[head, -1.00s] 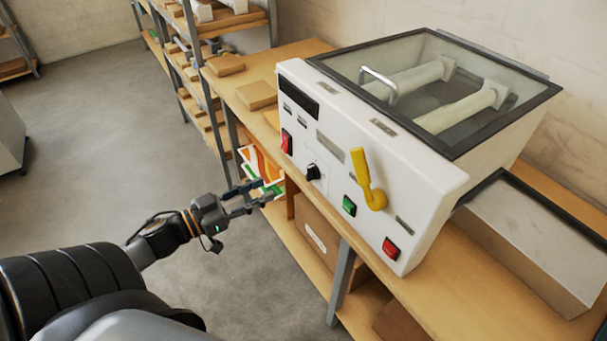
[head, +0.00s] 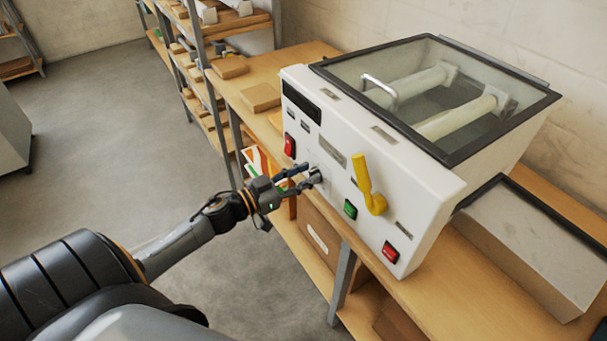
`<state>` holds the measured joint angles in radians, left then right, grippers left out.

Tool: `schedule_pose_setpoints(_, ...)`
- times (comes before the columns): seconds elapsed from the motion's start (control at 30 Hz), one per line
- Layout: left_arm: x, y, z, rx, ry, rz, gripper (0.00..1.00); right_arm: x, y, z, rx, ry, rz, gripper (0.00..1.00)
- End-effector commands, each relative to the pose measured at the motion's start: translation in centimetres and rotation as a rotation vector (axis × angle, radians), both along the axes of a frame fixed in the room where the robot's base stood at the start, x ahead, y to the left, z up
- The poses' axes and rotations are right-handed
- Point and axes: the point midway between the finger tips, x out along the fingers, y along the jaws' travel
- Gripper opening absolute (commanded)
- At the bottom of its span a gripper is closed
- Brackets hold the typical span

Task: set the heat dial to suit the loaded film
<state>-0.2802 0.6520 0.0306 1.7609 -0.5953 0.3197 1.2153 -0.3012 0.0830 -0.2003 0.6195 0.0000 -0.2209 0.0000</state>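The white roll laminator (head: 425,205) stands on the wooden bench, its sloped front panel facing me. The heat dial (head: 316,175), a small round knob on that panel, is partly covered by my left gripper (head: 309,177). The gripper's two fingers are apart, with their tips at the dial, one above and one below it. I cannot tell whether they touch it, and the dial's pointer setting is hidden. Two pale film rolls (head: 455,118) lie under the closed clear lid. The dark display (head: 301,101) shows no readable text. My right gripper is not in view.
Near the dial are a red switch (head: 290,145), a green switch (head: 350,209), a yellow lever (head: 365,185) and another red switch (head: 390,252). Cardboard boxes (head: 260,97) lie on the bench's far end.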

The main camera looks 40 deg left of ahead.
Motion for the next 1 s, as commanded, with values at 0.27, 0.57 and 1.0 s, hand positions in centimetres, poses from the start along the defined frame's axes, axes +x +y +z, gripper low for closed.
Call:
schedule_pose_setpoints(0.27,-0.03,0.00,-0.02,-0.001,0.000,0.000,0.02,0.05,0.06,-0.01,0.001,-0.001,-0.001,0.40)
schedule_pose_setpoints(0.57,-0.05,-0.02,-0.01,0.006,-0.002,-0.001,0.00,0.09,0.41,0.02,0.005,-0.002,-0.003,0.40)
schedule_pose_setpoints(1.0,-0.22,-0.41,0.02,0.207,-0.087,0.000,0.00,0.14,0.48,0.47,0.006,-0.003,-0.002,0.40)
